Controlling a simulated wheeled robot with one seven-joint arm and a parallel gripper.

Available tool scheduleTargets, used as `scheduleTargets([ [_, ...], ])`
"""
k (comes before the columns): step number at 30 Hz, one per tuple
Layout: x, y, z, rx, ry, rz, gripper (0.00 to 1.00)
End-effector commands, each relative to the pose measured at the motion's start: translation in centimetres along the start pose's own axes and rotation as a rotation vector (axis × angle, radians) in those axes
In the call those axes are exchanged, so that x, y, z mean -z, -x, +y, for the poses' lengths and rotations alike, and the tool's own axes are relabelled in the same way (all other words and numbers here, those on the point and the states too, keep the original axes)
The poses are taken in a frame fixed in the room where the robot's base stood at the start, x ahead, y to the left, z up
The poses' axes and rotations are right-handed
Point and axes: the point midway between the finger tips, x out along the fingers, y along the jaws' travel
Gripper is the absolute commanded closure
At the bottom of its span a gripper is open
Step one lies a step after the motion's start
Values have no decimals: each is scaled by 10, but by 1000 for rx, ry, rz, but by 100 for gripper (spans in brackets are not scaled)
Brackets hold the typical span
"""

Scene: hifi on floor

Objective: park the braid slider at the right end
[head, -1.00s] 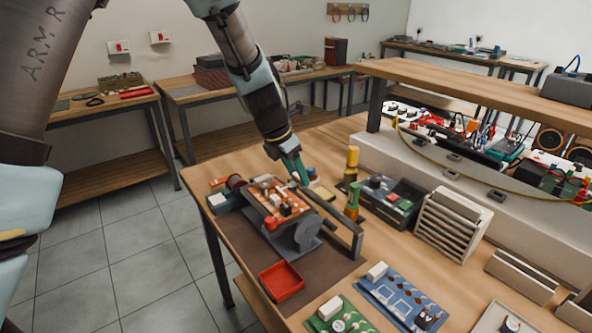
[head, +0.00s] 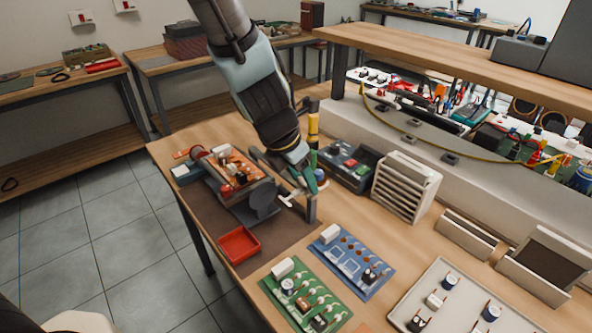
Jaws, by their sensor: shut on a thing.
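The slider's rail (head: 266,162) is a dark bar beside the board holder, with its right end at an upright dark post (head: 311,209). My gripper (head: 299,190) is at the right part of this rail, close to the post, pointing down. Its fingers are shut on the braid slider, which is mostly hidden by them. Small pale parts show around the fingertips. I cannot tell whether the slider touches the post.
The board holder (head: 263,202) with an orange board stands left of my gripper. A red tray (head: 239,243) lies in front. A yellow-topped bottle (head: 313,127) and a dark box (head: 349,162) are close behind. Green (head: 276,294) and blue (head: 345,262) boards lie in front right.

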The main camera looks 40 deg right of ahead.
Motion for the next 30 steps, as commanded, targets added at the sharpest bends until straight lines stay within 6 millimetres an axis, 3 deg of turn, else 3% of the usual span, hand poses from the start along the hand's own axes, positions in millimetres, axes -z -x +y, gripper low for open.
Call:
scheduleTargets([
  [8, -1, 0, -6, 10, -3, 0, 100],
  [9, -1, 0, -6, 10, -3, 0, 45],
  [17, -1, 0, -5, 8, -3, 0, 16],
  [25, -1, 1, -4, 6, -2, 0, 15],
  [30, -2, 20, -4, 4, -5, -1, 15],
])
